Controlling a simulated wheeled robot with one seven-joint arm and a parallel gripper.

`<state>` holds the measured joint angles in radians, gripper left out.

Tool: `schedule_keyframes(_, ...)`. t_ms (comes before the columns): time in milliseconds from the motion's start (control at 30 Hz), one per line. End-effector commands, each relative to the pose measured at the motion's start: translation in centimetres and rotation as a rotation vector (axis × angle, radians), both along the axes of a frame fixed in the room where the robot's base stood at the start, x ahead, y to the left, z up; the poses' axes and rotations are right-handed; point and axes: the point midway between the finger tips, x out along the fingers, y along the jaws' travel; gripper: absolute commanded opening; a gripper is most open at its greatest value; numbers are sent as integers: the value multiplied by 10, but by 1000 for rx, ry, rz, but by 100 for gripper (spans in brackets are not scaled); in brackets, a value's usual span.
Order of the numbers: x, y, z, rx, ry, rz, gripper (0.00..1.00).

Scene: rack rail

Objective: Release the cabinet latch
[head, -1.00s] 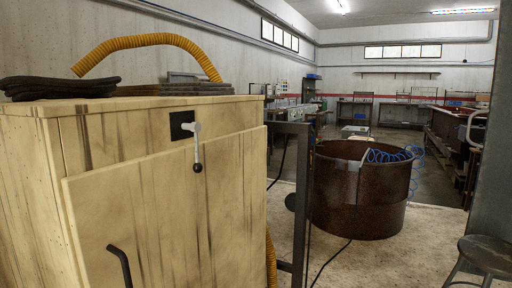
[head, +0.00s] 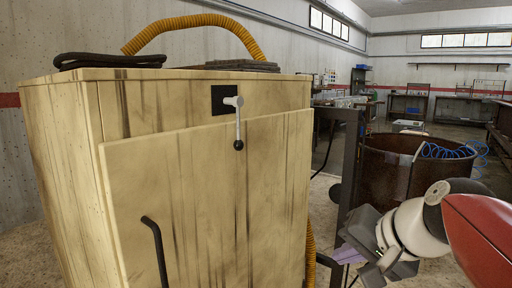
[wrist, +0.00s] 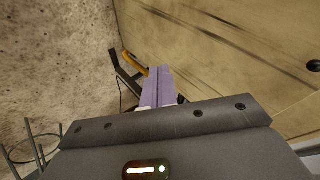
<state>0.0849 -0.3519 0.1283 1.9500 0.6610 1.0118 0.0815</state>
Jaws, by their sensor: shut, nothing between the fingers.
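The wooden cabinet (head: 60,140) stands at the left in the head view, with its door panel (head: 200,190) on the front. The latch (head: 238,122) is a light metal lever with a black ball at its lower end, on a black plate at the top of the front. It hangs straight down. My gripper (head: 347,254) is at the lower right of the cabinet, apart from it and well below the latch. In the wrist view its purple fingers (wrist: 158,87) are together and hold nothing. The latch does not show in the wrist view.
A black handle (head: 154,250) sits low on the door. A rusty round tub (head: 385,170) stands behind my arm. In the wrist view, a stool (wrist: 35,145) shows at lower left.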

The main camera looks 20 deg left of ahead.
Motion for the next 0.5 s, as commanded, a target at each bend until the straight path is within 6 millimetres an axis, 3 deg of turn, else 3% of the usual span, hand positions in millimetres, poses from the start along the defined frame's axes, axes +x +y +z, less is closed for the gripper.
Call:
schedule_keyframes(33, 30, 22, 15, 133, 4, 11, 0)
schedule_keyframes(100, 61, 49, 48, 318, 8, 38, 0)
schedule_keyframes(200, 94, 74, 94, 555, 14, 86, 0)
schedule_keyframes(333, 120, 84, 138, 778, 21, 144, 0)
schedule_keyframes(500, 131, 85, 167, 908, 23, 186, 0)
